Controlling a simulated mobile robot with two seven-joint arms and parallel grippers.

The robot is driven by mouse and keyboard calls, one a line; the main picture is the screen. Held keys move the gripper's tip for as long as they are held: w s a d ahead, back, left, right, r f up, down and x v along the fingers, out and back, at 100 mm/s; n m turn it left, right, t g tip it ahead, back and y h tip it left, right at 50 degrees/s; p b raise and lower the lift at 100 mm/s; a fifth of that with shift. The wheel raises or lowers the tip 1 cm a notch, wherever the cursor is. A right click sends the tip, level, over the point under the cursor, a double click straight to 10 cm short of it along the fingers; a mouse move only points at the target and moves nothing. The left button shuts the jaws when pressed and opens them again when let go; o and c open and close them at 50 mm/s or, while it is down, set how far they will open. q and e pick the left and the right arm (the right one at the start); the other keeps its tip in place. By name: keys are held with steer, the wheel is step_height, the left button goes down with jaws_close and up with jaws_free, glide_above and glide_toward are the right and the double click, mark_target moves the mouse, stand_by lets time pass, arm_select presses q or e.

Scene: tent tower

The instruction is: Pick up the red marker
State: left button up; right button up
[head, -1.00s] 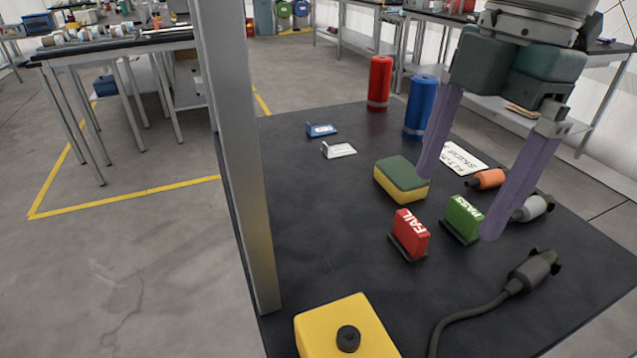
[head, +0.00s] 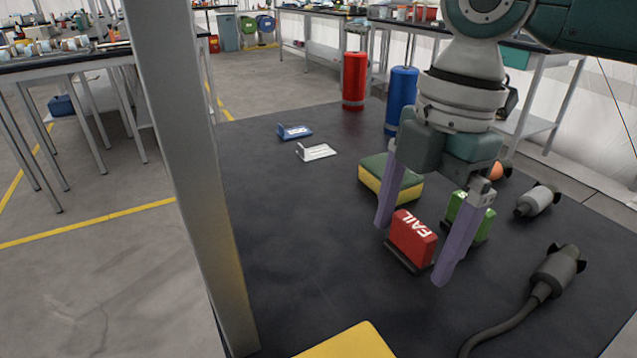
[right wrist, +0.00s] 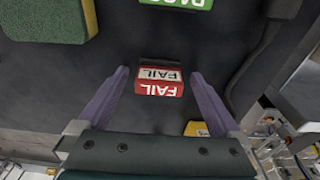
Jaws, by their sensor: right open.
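The red marker (head: 412,238) is a small upright block with "FAIL" in white, standing in a dark base on the black table. My right gripper (head: 413,252) is open, with one purple finger on each side of the red marker in the head view. In the right wrist view the red marker (right wrist: 158,82) lies ahead, between the two spread fingers (right wrist: 160,85), with gaps on both sides. I cannot tell how far the fingertips are from it in depth. My left gripper is not in view.
A green marker (head: 470,214) stands just behind the red one, partly hidden by my gripper. A yellow-green sponge (head: 388,178) lies behind left. A grey connector (head: 540,200) and a cabled plug (head: 556,272) lie right. A metal post (head: 185,160) rises at left.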

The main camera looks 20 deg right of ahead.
steer(key=shift+f, duration=0.15)
steer(key=c, duration=1.4)
